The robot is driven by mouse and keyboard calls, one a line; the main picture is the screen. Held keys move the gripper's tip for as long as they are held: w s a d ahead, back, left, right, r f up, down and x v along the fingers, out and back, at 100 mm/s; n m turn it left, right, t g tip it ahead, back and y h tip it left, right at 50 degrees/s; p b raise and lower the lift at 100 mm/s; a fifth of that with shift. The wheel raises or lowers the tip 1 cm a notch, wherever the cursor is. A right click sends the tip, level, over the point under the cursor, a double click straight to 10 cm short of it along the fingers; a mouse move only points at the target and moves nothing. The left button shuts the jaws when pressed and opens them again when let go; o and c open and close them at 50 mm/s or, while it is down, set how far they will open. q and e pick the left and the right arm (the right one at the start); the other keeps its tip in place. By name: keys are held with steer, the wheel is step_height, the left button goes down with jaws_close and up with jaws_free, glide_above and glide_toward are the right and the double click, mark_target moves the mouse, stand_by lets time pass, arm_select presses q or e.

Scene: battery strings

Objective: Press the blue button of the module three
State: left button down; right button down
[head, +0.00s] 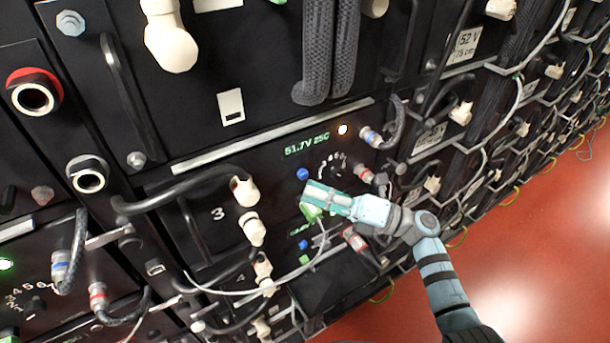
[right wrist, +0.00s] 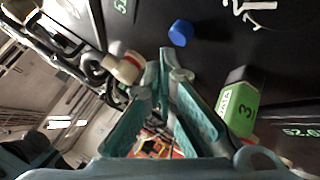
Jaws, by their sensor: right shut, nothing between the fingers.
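Module three (head: 180,225) is a black front panel marked "3", with a lit display (head: 307,146) reading "51.7V 25C". Its blue button (head: 302,174) sits just below the display and is uncovered. My right gripper (head: 308,190) is shut and empty, its tips just below the button in the head view. In the right wrist view the blue button (right wrist: 180,33) lies a little beyond the closed fingertips (right wrist: 168,62), with a visible gap in the picture. My left gripper is not in view.
Another blue button (head: 303,245) is on the module below. A white cable (head: 318,255) hangs under my right gripper. Black cables and cream connectors (head: 245,190) stick out to the left. A grey-and-red connector (head: 365,174) is to the right. Red floor (head: 560,230) is open at lower right.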

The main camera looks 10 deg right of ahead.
steer(key=shift+w, duration=0.1)
steer(key=shift+w+a+b, duration=0.2)
steer(key=shift+w+b, duration=0.1)
steer(key=shift+w, duration=0.05)
steer(key=shift+w+a+b, duration=0.2)
steer(key=shift+w+b, duration=0.3)
steer(key=shift+w, duration=0.05)
stand_by(0.7)
steer(key=shift+s, duration=0.1)
steer(key=shift+s+d+p, duration=0.4)
steer(key=shift+s+p, duration=0.1)
steer(key=shift+s, duration=0.35)
steer(key=s, duration=0.1)
steer(key=s+d+p, duration=0.1)
steer(key=s, duration=0.2)
steer(key=shift+s+d+p, duration=0.35)
steer(key=shift+d+p, duration=0.05)
